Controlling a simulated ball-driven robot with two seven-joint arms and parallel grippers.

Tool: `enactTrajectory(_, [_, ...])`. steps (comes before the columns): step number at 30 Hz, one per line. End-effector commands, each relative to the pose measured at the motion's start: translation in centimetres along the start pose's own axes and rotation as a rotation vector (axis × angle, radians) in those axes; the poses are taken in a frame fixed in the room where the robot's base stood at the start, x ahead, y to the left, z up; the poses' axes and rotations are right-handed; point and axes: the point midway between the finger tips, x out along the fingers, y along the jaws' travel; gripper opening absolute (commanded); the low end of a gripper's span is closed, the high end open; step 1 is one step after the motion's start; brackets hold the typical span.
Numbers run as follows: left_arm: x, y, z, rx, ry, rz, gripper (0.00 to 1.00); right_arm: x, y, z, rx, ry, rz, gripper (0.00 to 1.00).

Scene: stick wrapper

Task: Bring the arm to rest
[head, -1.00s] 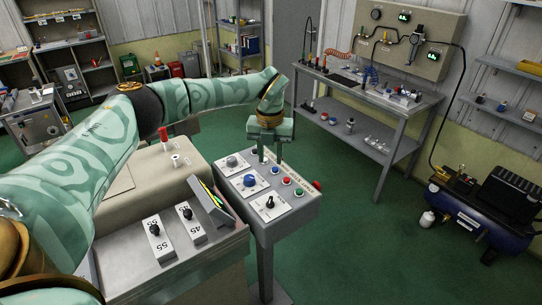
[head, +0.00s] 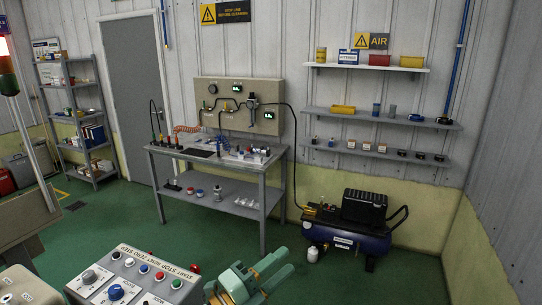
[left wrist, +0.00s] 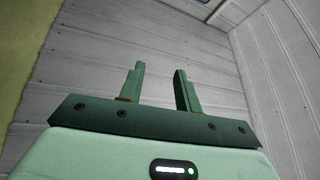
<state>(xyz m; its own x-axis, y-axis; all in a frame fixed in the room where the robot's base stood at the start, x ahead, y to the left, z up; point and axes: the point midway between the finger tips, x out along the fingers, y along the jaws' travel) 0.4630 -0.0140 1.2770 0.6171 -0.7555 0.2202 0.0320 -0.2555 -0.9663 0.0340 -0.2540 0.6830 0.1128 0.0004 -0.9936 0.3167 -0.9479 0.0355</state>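My left gripper (head: 280,264) shows at the bottom middle of the head view, to the right of the control box (head: 163,270) with its knobs and coloured buttons. It is apart from the buttons. In the left wrist view the same gripper (left wrist: 158,70) has its two green fingers spread apart with nothing between them. Behind them are only grey wall panels (left wrist: 215,60). Most of my left arm is out of the head view. My right gripper is in neither view.
A grey workbench (head: 228,205) with tools and a gauge board stands against the wall. A blue compressor (head: 350,237) sits on the floor at its right. Wall shelves (head: 370,116) hang above. Green floor (head: 400,280) is clear at the right front.

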Motion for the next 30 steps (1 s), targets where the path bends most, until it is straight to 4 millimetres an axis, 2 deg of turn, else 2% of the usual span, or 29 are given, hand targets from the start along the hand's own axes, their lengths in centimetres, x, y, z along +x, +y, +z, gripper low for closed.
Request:
enactTrajectory(2, [-3.6, -1.0, 3.2, -0.161, -0.31, -0.086, 0.34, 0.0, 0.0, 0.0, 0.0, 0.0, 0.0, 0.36])
enactTrajectory(3, [-6.4, -0.8, 5.2, -0.234, -0.48, -0.097, 0.34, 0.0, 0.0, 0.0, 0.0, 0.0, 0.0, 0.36])
enactTrajectory(5, [-11.2, 0.3, 7.7, -0.329, -0.72, -0.075, 0.34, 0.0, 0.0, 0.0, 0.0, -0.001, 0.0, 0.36])
enactTrajectory(6, [-14.3, 1.3, 8.7, -0.381, -0.853, -0.046, 0.34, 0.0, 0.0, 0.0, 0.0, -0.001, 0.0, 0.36])
enactTrajectory(7, [-16.5, 2.0, 9.2, -0.411, -0.939, -0.019, 0.34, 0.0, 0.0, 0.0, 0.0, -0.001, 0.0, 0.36])
enactTrajectory(9, [-21.1, 3.5, 9.7, -0.469, -1.105, 0.05, 0.34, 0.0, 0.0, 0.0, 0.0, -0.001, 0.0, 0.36])
enactTrajectory(12, [-26.6, 5.2, 9.4, -0.527, -1.284, 0.149, 0.34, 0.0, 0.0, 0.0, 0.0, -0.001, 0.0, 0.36])
enactTrajectory(18, [-35.5, 7.3, 6.9, -0.6, -1.535, 0.352, 0.34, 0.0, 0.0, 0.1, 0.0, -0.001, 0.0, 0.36])
enactTrajectory(22, [-40.3, 8.3, 4.9, -0.63, -1.652, 0.486, 0.34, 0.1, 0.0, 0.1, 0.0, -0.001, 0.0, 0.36])
enactTrajectory(24, [-40.0, 12.1, 5.6, -0.659, -1.635, 0.508, 0.34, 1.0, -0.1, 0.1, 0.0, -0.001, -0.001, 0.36])
enactTrajectory(26, [-40.1, 14.8, 5.9, -0.685, -1.628, 0.53, 0.34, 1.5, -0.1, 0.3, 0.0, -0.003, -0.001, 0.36])
enactTrajectory(30, [-40.7, 21.7, 6.1, -0.756, -1.614, 0.582, 0.34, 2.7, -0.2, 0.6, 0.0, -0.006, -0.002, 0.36])
